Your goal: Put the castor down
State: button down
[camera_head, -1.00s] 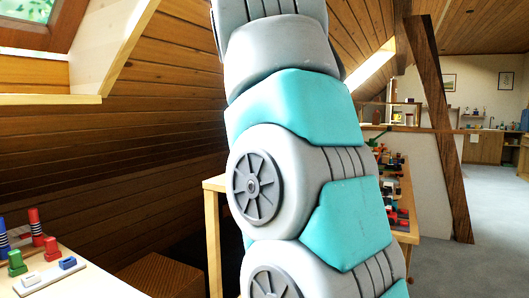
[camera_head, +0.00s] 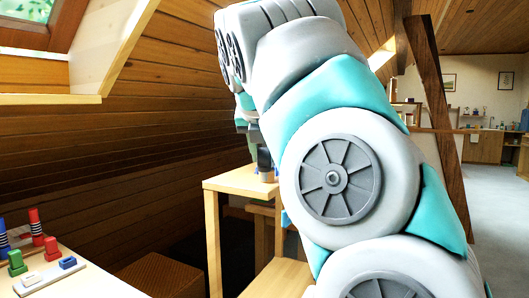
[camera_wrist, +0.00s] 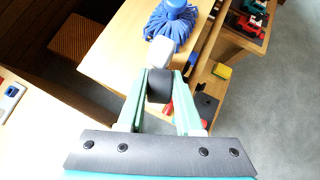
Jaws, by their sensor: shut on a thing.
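The castor, with a black wheel (camera_wrist: 159,88), is between the two pale green fingers of my gripper (camera_wrist: 167,76) in the wrist view. My gripper is shut on it. A pale rounded block (camera_wrist: 158,52) shows just beyond the wheel; I cannot tell if it is part of the castor. The castor is over or near a wooden table top (camera_wrist: 110,58); I cannot tell if it touches. In the head view my arm covers most of the table (camera_head: 228,183), and the castor cannot be made out clearly there.
A blue mop-like thing (camera_wrist: 172,18) is on the table past the gripper. A red thing (camera_wrist: 168,109) and a yellow block (camera_wrist: 222,70) lie to the right. Red, green and black items (camera_wrist: 250,18) fill the far right. The table's left part is bare. Another table (camera_head: 75,283) holds coloured pieces.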

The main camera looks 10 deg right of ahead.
aim_at(266, 148)
jog(key=shift+f, duration=0.6)
jog(key=c, duration=0.6)
grip_release()
jog(key=shift+r, duration=0.15)
jog(key=shift+a+r, duration=0.1)
jog(key=shift+r, duration=0.35)
jog(key=v, duration=0.6)
jog(key=shift+d+r, duration=0.15)
jog(key=shift+d, duration=0.05)
jog(key=shift+s+a+r, duration=0.2)
jog(key=shift+s+r, duration=0.2)
jog(key=shift+s, duration=0.15)
